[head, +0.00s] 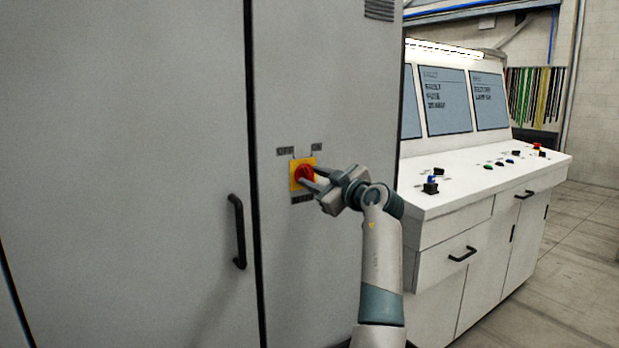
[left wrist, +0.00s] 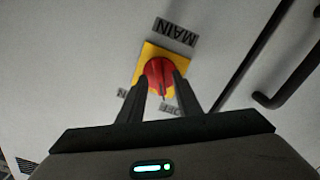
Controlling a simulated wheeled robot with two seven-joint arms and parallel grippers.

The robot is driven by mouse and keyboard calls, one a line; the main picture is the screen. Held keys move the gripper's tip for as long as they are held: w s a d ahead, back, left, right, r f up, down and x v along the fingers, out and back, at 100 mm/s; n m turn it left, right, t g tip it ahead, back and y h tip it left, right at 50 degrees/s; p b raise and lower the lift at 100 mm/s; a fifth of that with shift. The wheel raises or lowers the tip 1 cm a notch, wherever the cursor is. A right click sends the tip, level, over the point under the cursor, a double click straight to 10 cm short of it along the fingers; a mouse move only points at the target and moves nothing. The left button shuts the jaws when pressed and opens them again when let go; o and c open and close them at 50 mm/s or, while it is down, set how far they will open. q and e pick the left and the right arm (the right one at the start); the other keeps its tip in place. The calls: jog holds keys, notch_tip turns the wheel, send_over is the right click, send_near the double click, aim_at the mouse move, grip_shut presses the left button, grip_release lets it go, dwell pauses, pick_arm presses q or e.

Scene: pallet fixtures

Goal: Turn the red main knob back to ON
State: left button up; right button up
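The red main knob (head: 305,174) sits on a yellow square plate (head: 294,184) on the grey cabinet front. Small labels stand above the plate at left and right, and one below it. In the left wrist view the picture is upside down; the red knob (left wrist: 157,72) shows under the MAIN label (left wrist: 175,32), its grip pointing down, nearer the OFF label (left wrist: 172,109). My left gripper (head: 312,178) is at the knob, its two fingers apart, one on each side. I cannot tell whether they touch it. My right gripper is not in view.
A black door handle (head: 238,232) stands out from the cabinet left of the knob. A white control console (head: 470,185) with screens and buttons is to the right, behind my left arm. Open floor (head: 570,290) lies at the far right.

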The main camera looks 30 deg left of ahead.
pick_arm(q)
grip_shut()
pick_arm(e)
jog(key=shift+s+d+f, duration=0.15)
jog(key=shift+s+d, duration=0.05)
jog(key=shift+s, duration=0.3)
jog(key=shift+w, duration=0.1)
